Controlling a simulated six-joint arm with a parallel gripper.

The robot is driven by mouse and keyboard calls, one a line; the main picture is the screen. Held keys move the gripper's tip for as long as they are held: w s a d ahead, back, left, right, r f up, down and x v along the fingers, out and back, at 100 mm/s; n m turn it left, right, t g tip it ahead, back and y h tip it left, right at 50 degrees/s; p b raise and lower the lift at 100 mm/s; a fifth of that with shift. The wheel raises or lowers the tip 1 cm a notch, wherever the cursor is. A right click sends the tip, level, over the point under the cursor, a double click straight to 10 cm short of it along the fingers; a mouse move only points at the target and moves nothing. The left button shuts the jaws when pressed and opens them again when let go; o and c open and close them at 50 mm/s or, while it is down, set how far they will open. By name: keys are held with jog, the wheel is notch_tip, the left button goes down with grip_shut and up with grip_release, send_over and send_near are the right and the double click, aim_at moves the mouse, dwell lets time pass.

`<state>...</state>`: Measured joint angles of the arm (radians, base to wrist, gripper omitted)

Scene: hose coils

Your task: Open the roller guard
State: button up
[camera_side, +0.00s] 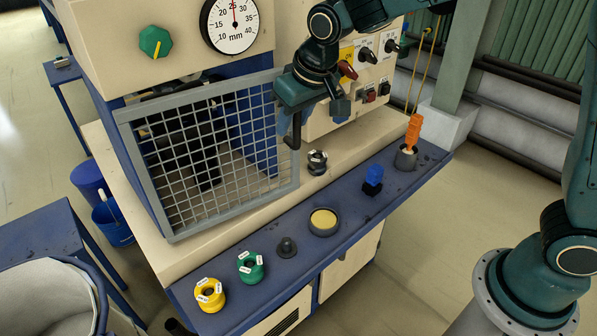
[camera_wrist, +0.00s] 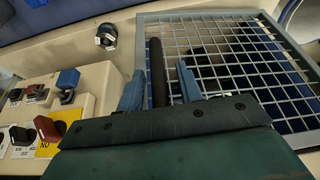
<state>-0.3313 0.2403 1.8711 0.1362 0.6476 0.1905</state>
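The roller guard (camera_side: 213,155) is a grey-framed wire mesh panel standing across the machine's opening in the side view. It also shows in the wrist view (camera_wrist: 236,62). Its dark upright handle (camera_side: 296,132) is at the guard's right edge. My gripper (camera_side: 312,115) is at the handle. In the wrist view my gripper's two blue fingers (camera_wrist: 158,78) stand apart, one on each side of the handle (camera_wrist: 157,62), with visible gaps. The rollers behind the mesh are mostly hidden. I cannot tell whether the guard is fully closed.
A hex-headed knob (camera_side: 317,161) stands near the guard. Control switches (camera_side: 367,56) are behind my gripper.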

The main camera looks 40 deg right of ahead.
grip_shut()
jog(key=shift+s, duration=0.15)
jog(key=shift+s+a, duration=0.25)
jog(key=shift+s, duration=0.2)
jog(key=s+a+m+g+h, duration=0.1)
jog(key=s+a+m+h, duration=0.2)
jog(key=s+a+m, duration=0.6)
jog(key=shift+s+a, duration=2.05)
jog(key=shift+s, duration=1.4)
jog(key=shift+r, duration=0.1)
grip_release()
